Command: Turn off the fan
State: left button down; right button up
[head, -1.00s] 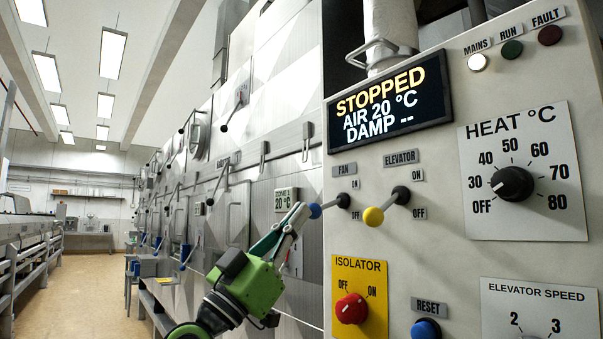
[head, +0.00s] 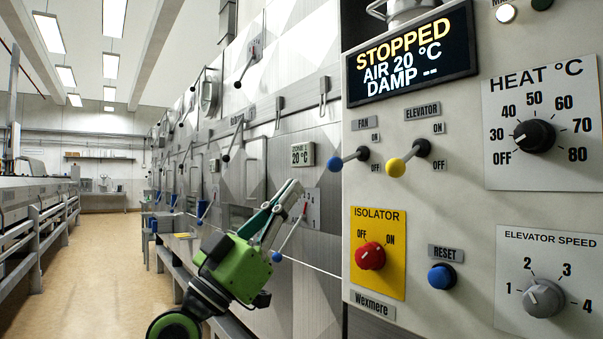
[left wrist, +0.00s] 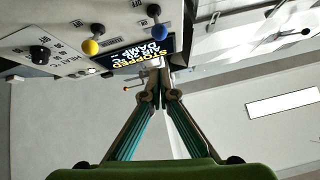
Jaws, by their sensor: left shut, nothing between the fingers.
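The fan switch (head: 350,158) is a lever with a blue ball knob on the pale control panel, under a FAN label with ON above and OFF below. Its knob sticks out to the left and slightly down. The knob also shows in the left wrist view (left wrist: 158,33). My left gripper (head: 297,186) is shut and empty, below and left of the blue knob, apart from it in the head view. In the left wrist view its closed fingertips (left wrist: 157,82) show below the knob. The display (head: 411,63) reads STOPPED, AIR 20 °C. My right gripper is out of view.
A yellow-knobbed elevator lever (head: 408,158) sits close right of the fan lever. Below are a red isolator knob (head: 370,256) and blue reset button (head: 442,276). A heat dial (head: 534,136) is at right. The aisle floor (head: 110,250) at left is clear.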

pick_arm(q)
jog(key=shift+b+v, duration=0.3)
jog(key=shift+v, duration=1.45)
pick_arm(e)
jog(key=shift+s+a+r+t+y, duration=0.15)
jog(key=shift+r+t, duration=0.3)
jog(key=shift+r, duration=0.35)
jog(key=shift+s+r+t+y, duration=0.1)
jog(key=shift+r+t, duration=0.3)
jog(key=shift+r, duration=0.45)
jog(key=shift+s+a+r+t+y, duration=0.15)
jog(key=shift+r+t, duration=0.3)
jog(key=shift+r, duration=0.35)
pick_arm(q)
jog(key=shift+d, duration=0.15)
